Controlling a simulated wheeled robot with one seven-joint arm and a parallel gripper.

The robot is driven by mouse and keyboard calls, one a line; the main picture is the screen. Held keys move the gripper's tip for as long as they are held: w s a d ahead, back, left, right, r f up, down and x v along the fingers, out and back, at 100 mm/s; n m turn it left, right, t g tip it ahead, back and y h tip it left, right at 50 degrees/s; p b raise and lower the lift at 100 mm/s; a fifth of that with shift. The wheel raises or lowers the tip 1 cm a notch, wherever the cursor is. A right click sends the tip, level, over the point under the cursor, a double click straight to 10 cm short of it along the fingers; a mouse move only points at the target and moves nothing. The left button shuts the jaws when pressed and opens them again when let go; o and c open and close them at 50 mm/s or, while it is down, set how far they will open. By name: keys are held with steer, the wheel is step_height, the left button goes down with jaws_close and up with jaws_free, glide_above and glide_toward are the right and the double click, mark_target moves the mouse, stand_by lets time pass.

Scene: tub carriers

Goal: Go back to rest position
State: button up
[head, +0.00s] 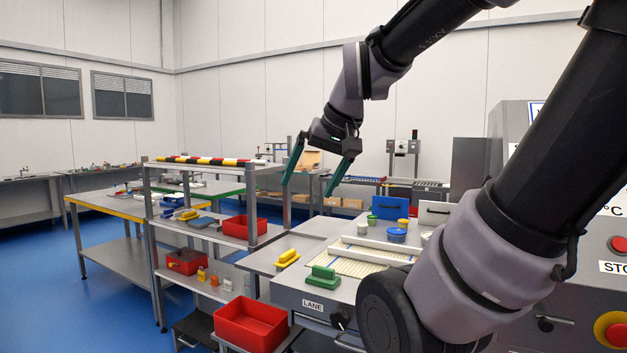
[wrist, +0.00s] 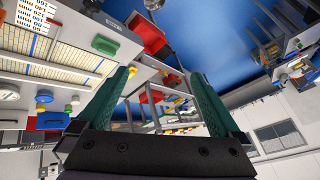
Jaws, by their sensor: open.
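My gripper (head: 316,168) is raised in the air above the benches in the head view, with its two green fingers spread apart and nothing between them. In the wrist view my gripper (wrist: 165,95) also shows both green fingers wide apart and empty. Below it in the head view, a green tub carrier (head: 322,278) stands on the grey lane bench (head: 290,297). A yellow carrier (head: 287,258) stands on the bench to the left of it. The green carrier also shows in the wrist view (wrist: 104,45), where the scene appears turned over.
Blue-lidded (head: 396,235) and green-lidded (head: 372,220) tubs stand behind a ribbed conveyor (head: 345,266). A shelf rack (head: 205,164) with red bins (head: 251,325) stands left. A grey machine with red buttons (head: 618,244) is close on the right. Blue floor (head: 105,300) is clear at far left.

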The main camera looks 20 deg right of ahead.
steer(key=shift+s+a+r+m+t, duration=0.15)
steer(key=shift+s+m, duration=0.2)
steer(key=shift+s, duration=0.4)
steer(key=shift+s+a+r+m+t, duration=0.15)
steer(key=shift+s+m, duration=0.2)
steer(key=shift+s, duration=0.35)
